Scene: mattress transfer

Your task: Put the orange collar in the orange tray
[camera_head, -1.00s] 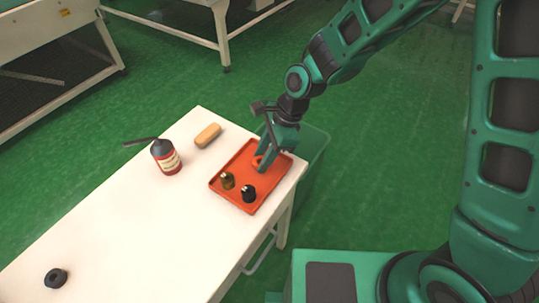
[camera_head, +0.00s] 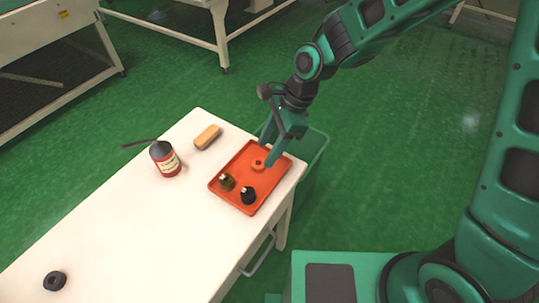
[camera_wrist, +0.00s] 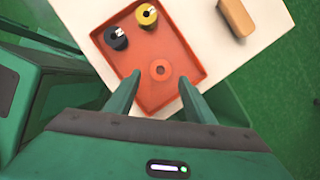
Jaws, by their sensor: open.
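The orange collar (camera_head: 258,165) lies flat inside the orange tray (camera_head: 235,205), towards its far right part in the head view. In the wrist view the collar (camera_wrist: 159,70) shows as a ring on the floor of the tray (camera_wrist: 195,68), clear of the walls. My gripper (camera_head: 268,160) is open and empty above the tray, just by the collar in the head view. In the wrist view its two fingertips (camera_wrist: 160,78) are spread apart, with the collar seen between and beyond them.
A black knobbed piece (camera_head: 248,195) and a dark yellow one (camera_head: 227,182) stand in the tray. A green bin (camera_head: 313,150) stands beside the table.

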